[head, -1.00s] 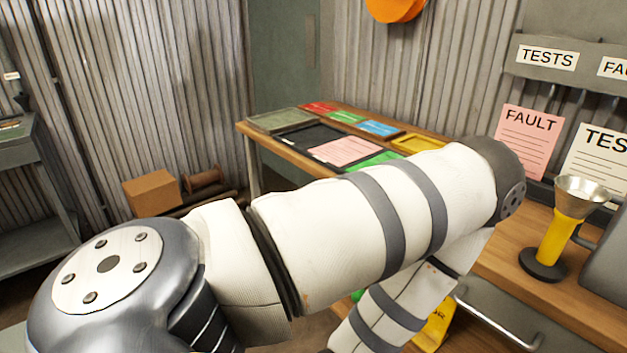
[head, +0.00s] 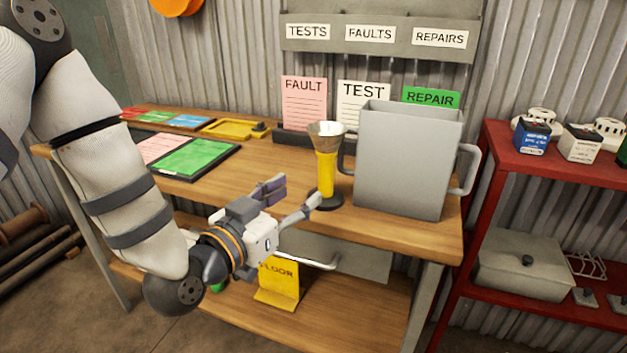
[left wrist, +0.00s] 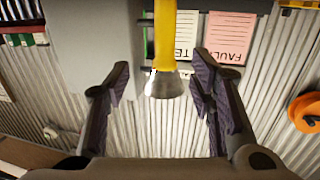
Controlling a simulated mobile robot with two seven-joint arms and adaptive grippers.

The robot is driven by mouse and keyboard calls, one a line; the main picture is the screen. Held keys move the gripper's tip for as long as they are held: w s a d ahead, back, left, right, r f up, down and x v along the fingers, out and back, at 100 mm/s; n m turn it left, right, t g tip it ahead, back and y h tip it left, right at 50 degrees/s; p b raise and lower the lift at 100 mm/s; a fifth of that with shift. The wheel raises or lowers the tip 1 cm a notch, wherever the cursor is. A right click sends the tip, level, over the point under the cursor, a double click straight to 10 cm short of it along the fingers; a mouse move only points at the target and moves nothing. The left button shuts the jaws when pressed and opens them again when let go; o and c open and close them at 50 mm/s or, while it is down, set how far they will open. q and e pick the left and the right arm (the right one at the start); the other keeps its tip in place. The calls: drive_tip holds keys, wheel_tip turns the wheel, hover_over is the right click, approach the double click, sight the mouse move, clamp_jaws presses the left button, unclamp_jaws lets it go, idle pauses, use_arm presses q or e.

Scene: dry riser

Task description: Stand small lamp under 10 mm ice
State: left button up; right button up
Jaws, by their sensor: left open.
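A yellow upright thing with a flared silver head (head: 326,165), lamp-like, stands on a black round foot on the wooden bench. It also shows upside down in the left wrist view (left wrist: 164,50), between the fingers in the picture. My left gripper (head: 299,197) is open and empty, just left of the yellow thing, pointing at it and apart from it. Its two fingers also show in the left wrist view (left wrist: 160,90). I see no ice and nothing marked 10 mm. My right gripper is not in view.
A large grey two-handled container (head: 408,165) stands close right of the yellow thing. FAULT (head: 303,103), TEST (head: 362,100) and REPAIR (head: 432,97) cards stand behind. A green card on a black board (head: 195,158) lies left. A red shelf (head: 497,180) stands right.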

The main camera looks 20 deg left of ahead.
sight(322, 162)
use_arm(q)
drive_tip(key=x, duration=0.4)
drive_tip(key=r+b+x, duration=0.1)
drive_tip(key=x, duration=0.7)
drive_tip(key=shift+w+a+r, duration=0.3)
clamp_jaws()
drive_tip(key=shift+r, duration=0.15)
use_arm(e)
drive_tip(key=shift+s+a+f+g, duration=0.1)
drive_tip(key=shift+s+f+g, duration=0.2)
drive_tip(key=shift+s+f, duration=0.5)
